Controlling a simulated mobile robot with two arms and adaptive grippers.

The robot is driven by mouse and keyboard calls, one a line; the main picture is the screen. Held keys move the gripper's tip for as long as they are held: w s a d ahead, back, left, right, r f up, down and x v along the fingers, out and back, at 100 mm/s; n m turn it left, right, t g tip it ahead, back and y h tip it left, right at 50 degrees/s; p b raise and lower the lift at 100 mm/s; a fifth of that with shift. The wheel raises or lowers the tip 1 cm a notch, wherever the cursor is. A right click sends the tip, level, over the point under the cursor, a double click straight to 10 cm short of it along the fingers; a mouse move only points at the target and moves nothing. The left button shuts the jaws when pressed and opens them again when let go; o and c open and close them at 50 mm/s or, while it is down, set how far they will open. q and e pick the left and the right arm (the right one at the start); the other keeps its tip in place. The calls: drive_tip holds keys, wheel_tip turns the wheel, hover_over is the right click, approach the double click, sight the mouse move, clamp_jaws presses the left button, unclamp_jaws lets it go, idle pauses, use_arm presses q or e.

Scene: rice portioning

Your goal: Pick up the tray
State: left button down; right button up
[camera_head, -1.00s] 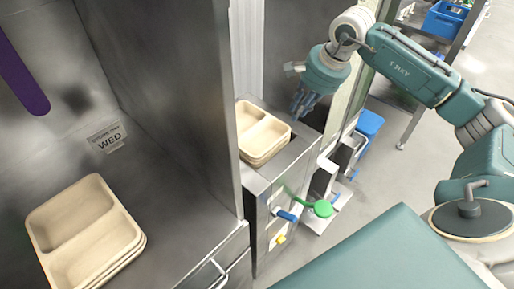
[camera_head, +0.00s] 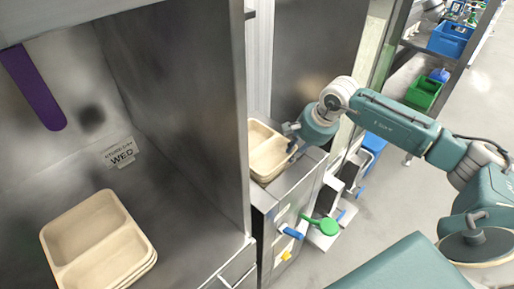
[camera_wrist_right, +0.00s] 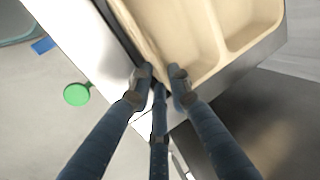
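A beige tray (camera_head: 268,153) with compartments tops a small stack on the metal ledge right of the steel partition. Another stack of the same beige trays (camera_head: 92,236) stands on the steel surface at lower left. My right gripper (camera_head: 293,142) is at the right edge of the ledge stack. In the right wrist view the tray (camera_wrist_right: 203,30) fills the top, and the fingers of my right gripper (camera_wrist_right: 160,78) are apart, with the tray's edge close at their tips. I cannot tell whether they touch it. My left gripper is out of view.
The steel partition (camera_head: 175,100) separates the two stacks. A green round-ended part (camera_head: 325,226) and a blue handle (camera_head: 292,233) stick out below the ledge. A purple strip (camera_head: 35,85) hangs at upper left. Shelves with a blue bin (camera_head: 449,40) stand at upper right beside open floor.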

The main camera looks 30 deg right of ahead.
drive_tip(key=shift+s+a+f, duration=0.1)
drive_tip(key=shift+f, duration=0.2)
clamp_jaws()
